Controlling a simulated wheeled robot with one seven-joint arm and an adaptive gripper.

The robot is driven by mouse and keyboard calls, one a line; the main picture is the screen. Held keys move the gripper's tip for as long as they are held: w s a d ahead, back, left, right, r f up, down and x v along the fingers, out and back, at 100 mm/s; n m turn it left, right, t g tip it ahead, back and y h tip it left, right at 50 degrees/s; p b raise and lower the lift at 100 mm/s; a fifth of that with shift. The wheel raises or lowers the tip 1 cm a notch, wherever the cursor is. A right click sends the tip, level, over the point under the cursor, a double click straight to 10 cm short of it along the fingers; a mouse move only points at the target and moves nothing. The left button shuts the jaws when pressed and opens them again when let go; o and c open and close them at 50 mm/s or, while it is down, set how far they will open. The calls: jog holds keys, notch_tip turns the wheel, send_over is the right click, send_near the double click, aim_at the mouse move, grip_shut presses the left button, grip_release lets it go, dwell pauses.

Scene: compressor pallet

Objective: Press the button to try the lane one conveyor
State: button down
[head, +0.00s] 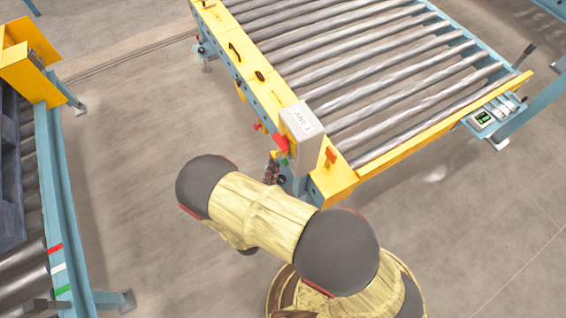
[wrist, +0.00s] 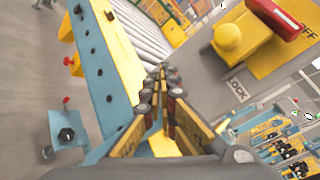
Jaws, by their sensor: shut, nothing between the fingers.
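The lane one conveyor (head: 370,75) has grey rollers in a yellow and blue frame. A pale box (head: 301,128) marked "LANE 1" stands at its near corner.
In the wrist view a yellow plate (wrist: 262,68) lettered "OFF" and "LOCK" carries a red handle (wrist: 272,18) and yellow knob (wrist: 230,38), right of my fingers. Another conveyor's blue rail (head: 68,215) stands at the left. Bare floor (head: 130,150) lies between.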

jog(key=shift+w+d, duration=0.1)
jog(key=shift+d, duration=0.05)
jog(key=shift+w+d, duration=0.15)
jog(key=shift+d, duration=0.1)
dwell(0.3)
jog(key=shift+w+d, duration=0.25)
jog(key=shift+d, duration=0.2)
dwell(0.8)
jog(key=shift+s+a, duration=0.5)
jog(key=shift+a, duration=0.3)
jog(key=shift+a, duration=0.1)
jog(key=shift+s+a, duration=0.45)
jog(key=shift+a, duration=0.25)
jog(key=shift+s+a, duration=0.4)
jog(key=shift+a, duration=0.25)
jog(key=shift+s+a, duration=0.45)
jog(key=shift+a, duration=0.25)
